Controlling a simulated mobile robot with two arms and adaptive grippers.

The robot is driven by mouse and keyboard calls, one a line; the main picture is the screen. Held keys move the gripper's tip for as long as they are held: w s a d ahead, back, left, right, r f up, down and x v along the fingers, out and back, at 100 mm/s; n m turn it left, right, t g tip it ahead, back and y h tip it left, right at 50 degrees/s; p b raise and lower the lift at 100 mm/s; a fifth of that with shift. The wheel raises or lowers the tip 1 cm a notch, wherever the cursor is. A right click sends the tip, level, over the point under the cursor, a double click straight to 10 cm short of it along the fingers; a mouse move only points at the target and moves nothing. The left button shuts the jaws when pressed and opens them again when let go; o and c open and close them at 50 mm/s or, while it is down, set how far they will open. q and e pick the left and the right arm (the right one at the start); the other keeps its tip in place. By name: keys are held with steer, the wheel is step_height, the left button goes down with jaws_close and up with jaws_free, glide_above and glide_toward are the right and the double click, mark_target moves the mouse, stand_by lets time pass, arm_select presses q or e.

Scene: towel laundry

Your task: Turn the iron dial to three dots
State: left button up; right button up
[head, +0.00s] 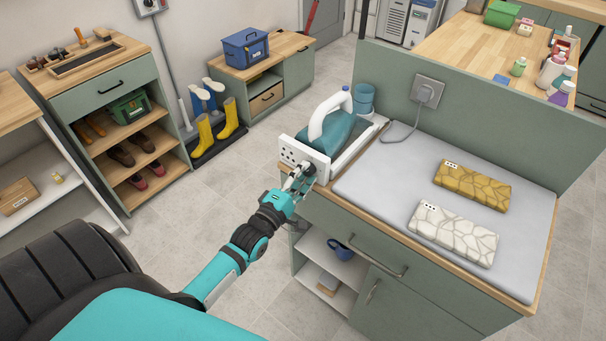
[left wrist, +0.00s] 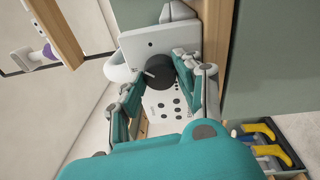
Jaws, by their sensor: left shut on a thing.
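The teal iron (head: 343,137) with a white handle rests on its stand at the back left corner of the counter. The stand's white front panel (head: 290,153) carries printed dots and faces my left arm. In the left wrist view the round black dial (left wrist: 160,70) sits on that panel (left wrist: 150,43), between the fingers of my left gripper (left wrist: 158,82). A pale pointer mark shows on the dial's left side; which dot group it points at I cannot tell. In the head view my left gripper (head: 303,176) is at the panel and hides the dial.
A gold towel (head: 472,187) and a white patterned towel (head: 453,233) lie folded on the grey mat (head: 370,180) right of the iron. A cord runs to a wall outlet (head: 427,91). A blue cup (head: 363,99) stands behind the iron.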

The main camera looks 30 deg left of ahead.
arm_select(q)
steer(key=m+h, duration=0.1)
steer(key=m, duration=0.5)
steer(key=shift+f, duration=0.1)
steer(key=m, duration=0.5)
steer(key=shift+a+t+h+p, duration=0.1)
steer(key=shift+t+h+p, duration=0.2)
steer(key=shift+h+p, duration=0.1)
steer(key=shift+a+r+m+g+h+p, duration=0.15)
steer(key=shift+m+g+p, duration=0.35)
steer(key=shift+m, duration=4.65)
steer(key=shift+d+r+m+g+h+p, duration=0.15)
steer(key=shift+m+g+p, duration=0.35)
steer(key=shift+m, duration=4.6)
steer(key=shift+a+m+g+h+p, duration=0.2)
steer(key=shift+m+g+p, duration=0.3)
steer(key=shift+m, duration=4.65)
steer(key=o, duration=1.2)
steer(key=shift+d, duration=0.1)
steer(key=shift+c, duration=0.2)
